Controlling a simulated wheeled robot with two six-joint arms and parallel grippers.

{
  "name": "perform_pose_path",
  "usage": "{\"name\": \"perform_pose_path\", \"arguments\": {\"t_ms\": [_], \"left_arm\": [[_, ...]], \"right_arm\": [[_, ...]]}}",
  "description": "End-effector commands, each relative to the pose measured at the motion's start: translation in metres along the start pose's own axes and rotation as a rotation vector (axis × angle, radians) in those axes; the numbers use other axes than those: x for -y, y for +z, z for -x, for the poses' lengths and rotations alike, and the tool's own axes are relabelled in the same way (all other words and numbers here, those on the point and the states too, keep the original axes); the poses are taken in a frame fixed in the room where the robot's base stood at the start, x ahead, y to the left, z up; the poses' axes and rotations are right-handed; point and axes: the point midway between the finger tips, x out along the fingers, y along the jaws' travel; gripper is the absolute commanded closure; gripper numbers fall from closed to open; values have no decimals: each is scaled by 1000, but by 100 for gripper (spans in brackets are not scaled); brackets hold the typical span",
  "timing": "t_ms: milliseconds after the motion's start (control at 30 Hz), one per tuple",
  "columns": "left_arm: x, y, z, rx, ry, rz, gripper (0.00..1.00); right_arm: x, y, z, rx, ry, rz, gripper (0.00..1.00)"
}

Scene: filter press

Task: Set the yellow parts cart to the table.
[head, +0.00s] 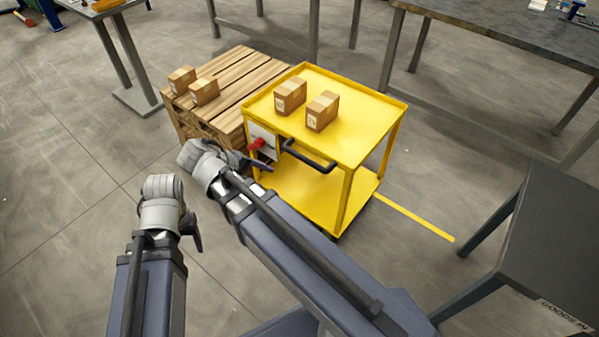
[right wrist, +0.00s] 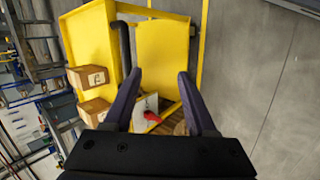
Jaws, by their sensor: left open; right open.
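The yellow parts cart (head: 375,112) stands in the middle of the head view with two cardboard boxes (head: 322,110) on its top tray. A black handle (head: 312,160) and a white plate with a red knob (head: 257,145) are on its near side. The right wrist view shows the cart (right wrist: 160,50), the handle (right wrist: 125,45) and the red knob (right wrist: 152,117). My right gripper (head: 262,166) is open and empty in front of the cart, close to the knob. My left gripper (head: 196,232) is open, lower left, away from the cart. A dark table (head: 535,225), lettered on its edge, stands at right.
A wooden pallet stack (head: 240,72) with two boxes (head: 204,91) stands close to the cart's left side. A yellow floor line (head: 415,218) runs between the cart and the dark table. A long workbench (head: 500,30) is behind at upper right. Floor at left is clear.

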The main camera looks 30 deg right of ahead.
Motion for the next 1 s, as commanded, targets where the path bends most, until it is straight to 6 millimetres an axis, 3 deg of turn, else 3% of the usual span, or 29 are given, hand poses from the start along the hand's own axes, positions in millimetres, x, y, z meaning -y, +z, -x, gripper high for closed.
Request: {"name": "perform_pose_path", "arguments": {"t_ms": [33, 400, 800, 1000], "left_arm": [[-4, -2, -36, -1, 0, 0, 38], [-15, -9, -157, -3, -1, 0, 38], [-27, -17, -284, -5, -2, 0, 38], [-31, -19, -325, -5, -3, -1, 38]], "right_arm": [[10, -8, -29, 7, 48, -11, 43], [-8, -36, -111, 56, 430, -89, 43], [-14, -60, -167, 112, 839, -171, 43], [-14, -68, -176, 132, 991, -200, 43]]}}
